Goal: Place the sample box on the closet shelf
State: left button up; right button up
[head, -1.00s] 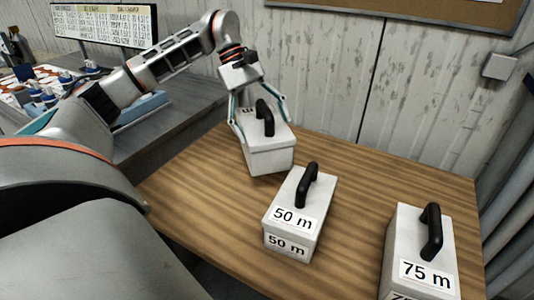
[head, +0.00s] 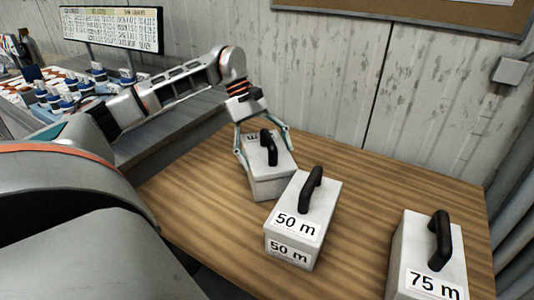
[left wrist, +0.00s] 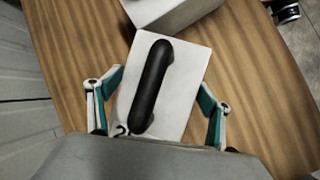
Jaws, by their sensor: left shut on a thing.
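My left gripper (head: 264,150) is around a white sample box (head: 272,183) with a black handle, its fingers closed on two opposite sides. The box is at the back left part of the wooden table; I cannot tell whether it touches the top. Its label is mostly hidden. The left wrist view shows this box (left wrist: 184,95) between the gripper's fingers (left wrist: 155,105). A white box marked 50 m (head: 318,225) stands just in front of it, and a 75 m box (head: 410,245) stands at the front right. No closet shelf is in view. My right gripper is not in view.
The wooden table (head: 375,190) is bare between the boxes and along its back. A corrugated wall (head: 330,80) stands behind it. A grey bench (head: 165,130) with several small items is at the left.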

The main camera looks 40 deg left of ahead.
pick_arm(q)
jog(key=o, duration=2.1)
jog(key=shift+c, duration=0.2)
jog(key=shift+f, duration=0.1)
